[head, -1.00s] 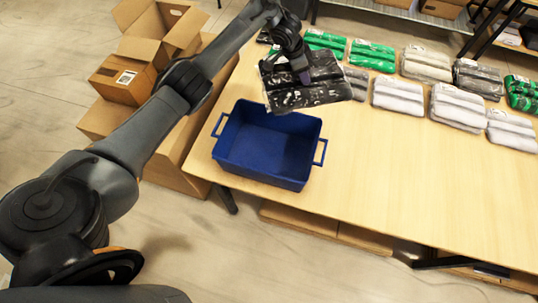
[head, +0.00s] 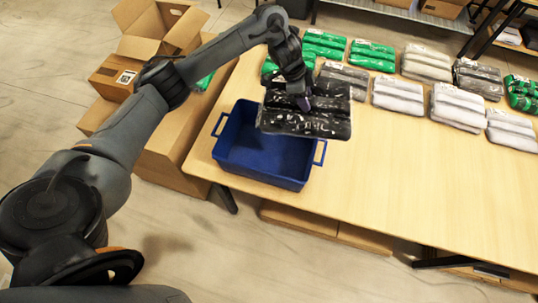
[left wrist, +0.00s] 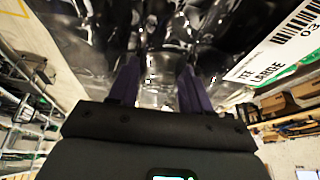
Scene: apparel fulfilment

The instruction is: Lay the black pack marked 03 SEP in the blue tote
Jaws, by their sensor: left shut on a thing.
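The black pack (head: 305,122) is a dark, glossy bagged garment held in the air over the right back part of the blue tote (head: 255,172). My left gripper (head: 304,101) is shut on the pack from above. In the left wrist view the black pack (left wrist: 205,40) fills the top, with the purple fingers of my left gripper (left wrist: 157,85) against it. A white label (left wrist: 285,45) there shows a barcode and "03"; the rest of the date is cut off. The visible inside of the tote is empty. My right gripper is not in view.
Several green, grey, white and black packs (head: 399,95) lie in rows on the wooden table (head: 400,180), behind and right of the tote. Open cardboard boxes (head: 150,35) stand at the left. The table right of the tote is clear.

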